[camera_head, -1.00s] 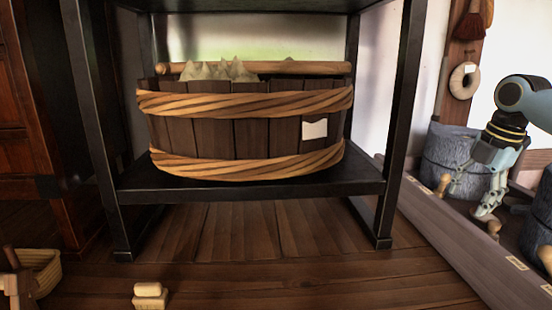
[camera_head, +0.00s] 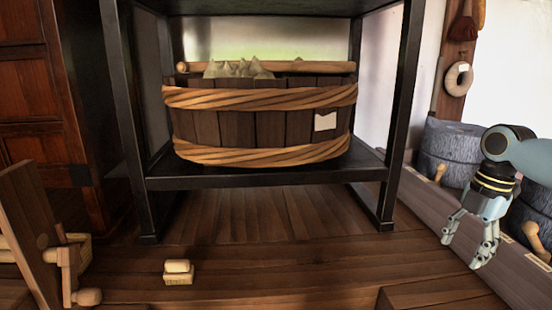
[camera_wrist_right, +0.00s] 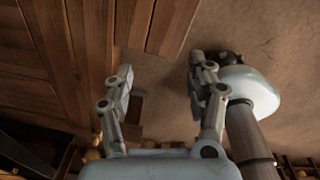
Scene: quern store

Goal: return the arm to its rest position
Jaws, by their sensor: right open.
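My right gripper (camera_head: 465,246) hangs at the right of the head view, pointing down, in front of the long low ledge. It is open and empty. In the right wrist view the two fingers of the right gripper (camera_wrist_right: 158,85) stand well apart with nothing between them. My right arm comes in from the right edge of the head view. My left gripper is in neither view.
A dark shelf frame (camera_head: 270,180) holds a big rope-bound wooden tub (camera_head: 255,126). Grey stone querns (camera_head: 450,150) with wooden handles stand along the ledge (camera_head: 500,262) at right. A small wooden block-like object (camera_head: 179,273) lies on the floor.

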